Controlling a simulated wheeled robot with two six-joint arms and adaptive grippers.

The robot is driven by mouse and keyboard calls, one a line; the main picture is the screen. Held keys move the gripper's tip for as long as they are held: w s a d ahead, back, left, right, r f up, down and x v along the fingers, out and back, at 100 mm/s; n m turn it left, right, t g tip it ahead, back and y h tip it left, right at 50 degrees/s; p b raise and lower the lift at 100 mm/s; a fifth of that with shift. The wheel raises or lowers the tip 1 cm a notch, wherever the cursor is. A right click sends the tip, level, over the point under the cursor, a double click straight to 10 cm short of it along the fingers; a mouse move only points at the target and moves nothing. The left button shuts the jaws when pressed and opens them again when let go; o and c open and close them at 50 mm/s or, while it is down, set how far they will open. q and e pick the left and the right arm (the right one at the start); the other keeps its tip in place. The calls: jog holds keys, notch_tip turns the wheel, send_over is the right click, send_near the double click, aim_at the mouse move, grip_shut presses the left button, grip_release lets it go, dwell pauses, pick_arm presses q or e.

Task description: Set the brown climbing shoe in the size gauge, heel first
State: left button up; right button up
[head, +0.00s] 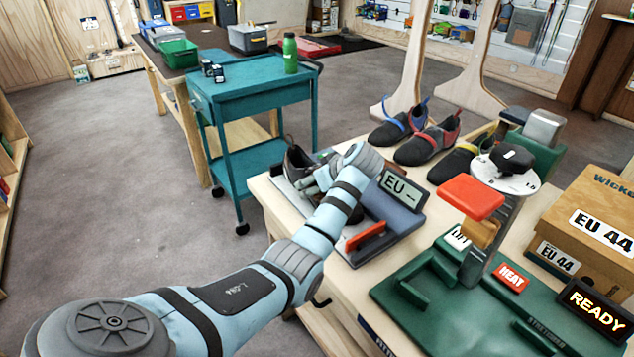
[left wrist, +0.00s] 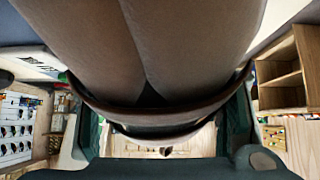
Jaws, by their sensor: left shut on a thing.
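The brown climbing shoe (head: 296,161) is at the far left end of the size gauge, partly hidden by my left gripper (head: 316,180). In the left wrist view, the brown shoe (left wrist: 190,45) fills the upper middle, with the gripper's dark green fingers on both sides. My left gripper is shut on it. The size gauge (head: 402,215) lies on the bench, with an orange slider (head: 366,236) at its front and a display reading "EU –". My wrist covers the gauge's middle, so I cannot tell whether the shoe touches it. My right gripper is not in view.
Several dark shoes (head: 424,146) stand behind the gauge. A green stretcher (head: 430,300) with a red-topped post and "READY" sign is at front right, beside a cardboard box (head: 590,225). A teal cart (head: 255,85) stands left of the bench.

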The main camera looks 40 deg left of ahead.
pick_arm(q)
jog(key=o, duration=1)
jog(key=shift+s+d+f, duration=0.1)
jog(key=shift+s+f, duration=0.05)
jog(key=shift+f, duration=0.15)
jog(key=shift+c, duration=0.2)
jog(key=o, duration=0.5)
jog(key=shift+w, duration=0.2)
jog(key=shift+r, duration=0.1)
jog(key=shift+s+d+r, duration=0.1)
jog(key=shift+d+r, duration=0.15)
jog(key=shift+r, duration=0.05)
jog(key=v, duration=1.1)
jog(key=shift+r, duration=0.1)
